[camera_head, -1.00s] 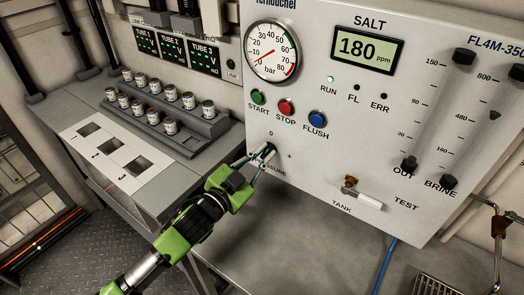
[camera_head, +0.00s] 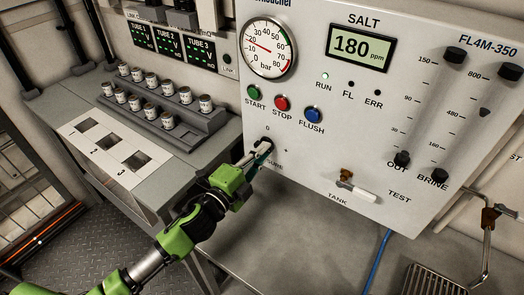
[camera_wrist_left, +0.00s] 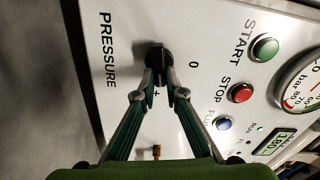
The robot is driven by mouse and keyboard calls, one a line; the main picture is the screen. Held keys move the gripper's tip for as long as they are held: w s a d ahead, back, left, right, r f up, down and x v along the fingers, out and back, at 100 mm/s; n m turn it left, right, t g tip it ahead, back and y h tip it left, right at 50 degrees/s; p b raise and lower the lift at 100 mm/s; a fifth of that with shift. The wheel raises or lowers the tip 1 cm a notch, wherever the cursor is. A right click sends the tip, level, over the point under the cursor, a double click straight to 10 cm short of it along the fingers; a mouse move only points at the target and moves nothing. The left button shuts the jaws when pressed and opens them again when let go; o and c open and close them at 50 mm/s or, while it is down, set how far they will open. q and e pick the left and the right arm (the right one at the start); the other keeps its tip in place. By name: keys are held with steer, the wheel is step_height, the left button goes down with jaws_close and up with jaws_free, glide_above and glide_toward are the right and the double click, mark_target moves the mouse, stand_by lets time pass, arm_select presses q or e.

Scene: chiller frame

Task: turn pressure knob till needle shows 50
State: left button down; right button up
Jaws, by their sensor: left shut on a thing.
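The black pressure knob (camera_wrist_left: 158,60) sits on the white panel between the word PRESSURE and a 0 mark in the left wrist view. My left gripper (camera_wrist_left: 161,84) is shut on it, one fingertip on each side. In the head view my left gripper (camera_head: 258,155) reaches the panel's lower left and mostly hides the knob. The round pressure gauge (camera_head: 267,49) is above it, with a scale up to 80 bar. Its red needle points to the upper left, roughly at 20. My right gripper is not in view.
START (camera_head: 254,93), STOP (camera_head: 282,102) and FLUSH (camera_head: 313,115) buttons sit between gauge and knob. A white-handled TANK valve (camera_head: 357,189) is to the right. The SALT display (camera_head: 361,47) reads 180 ppm. A rack of small cans (camera_head: 160,110) stands at left.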

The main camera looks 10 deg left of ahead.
arm_select(q)
steer(key=shift+a+f+m, duration=0.1)
steer(key=shift+f+m, duration=0.1)
steer(key=shift+m, duration=1.25)
steer(key=shift+d+f+m, duration=0.1)
steer(key=shift+f+m, duration=0.1)
steer(key=shift+m, duration=1.3)
steer(key=shift+a+f+m, duration=0.1)
steer(key=shift+f+m, duration=0.1)
steer(key=shift+m, duration=1.25)
steer(key=c, duration=2.1)
jaws_free()
steer(key=v, duration=1.2)
steer(key=shift+f, duration=0.1)
